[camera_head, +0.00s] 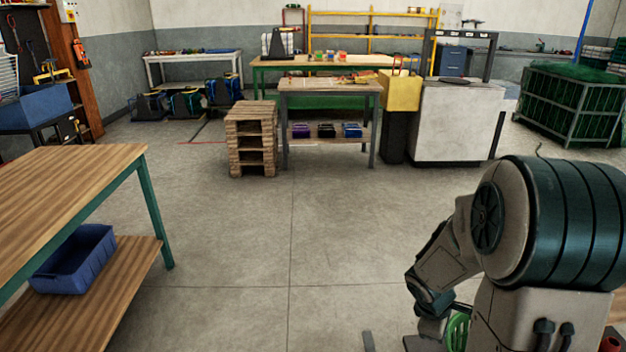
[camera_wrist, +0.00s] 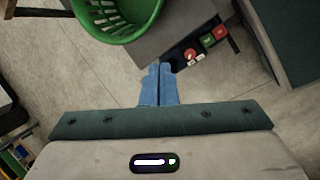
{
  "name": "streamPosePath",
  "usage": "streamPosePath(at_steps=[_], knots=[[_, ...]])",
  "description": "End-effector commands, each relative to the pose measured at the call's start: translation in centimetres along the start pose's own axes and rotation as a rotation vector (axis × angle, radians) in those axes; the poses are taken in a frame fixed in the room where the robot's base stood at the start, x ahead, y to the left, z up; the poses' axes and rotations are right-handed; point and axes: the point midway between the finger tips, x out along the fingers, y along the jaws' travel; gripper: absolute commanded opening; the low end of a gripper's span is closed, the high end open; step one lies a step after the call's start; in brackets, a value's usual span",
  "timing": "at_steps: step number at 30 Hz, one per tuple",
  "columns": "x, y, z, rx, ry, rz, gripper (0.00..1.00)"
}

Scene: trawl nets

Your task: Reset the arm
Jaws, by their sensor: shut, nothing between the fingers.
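My arm fills the right side of the head view, bent, with its big dark green and grey joint near the camera. My gripper (camera_wrist: 160,84) shows in the wrist view as two blue fingers side by side, shut with nothing between them. It hangs over grey floor and the edge of a grey surface. In the head view my gripper is hidden.
In the wrist view a green basket (camera_wrist: 112,20) stands beside red and green buttons (camera_wrist: 207,40). In the head view a wooden table (camera_head: 70,185) with a blue bin (camera_head: 78,262) stands left, stacked pallets (camera_head: 251,140) further back. The middle floor (camera_head: 290,220) is clear.

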Motion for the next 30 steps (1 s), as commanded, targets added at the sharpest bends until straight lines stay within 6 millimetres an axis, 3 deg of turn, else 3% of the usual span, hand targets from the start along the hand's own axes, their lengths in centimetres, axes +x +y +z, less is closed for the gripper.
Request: streamPosePath(at_steps=[1,6,12,18,24,30], knots=[[-4.0,0.5,0.8,0.076,0.005,0.012,0.0],[-12.7,-0.3,2.3,0.347,0.036,-0.001,0.0],[-22.2,-2.5,3.7,0.647,0.113,-0.06,0.0],[-30.1,-5.5,4.3,0.893,0.21,-0.171,0.0],[-34.2,-7.8,4.3,1.021,0.271,-0.265,0.0],[-34.8,-8.5,4.2,1.048,0.283,-0.292,0.0]])
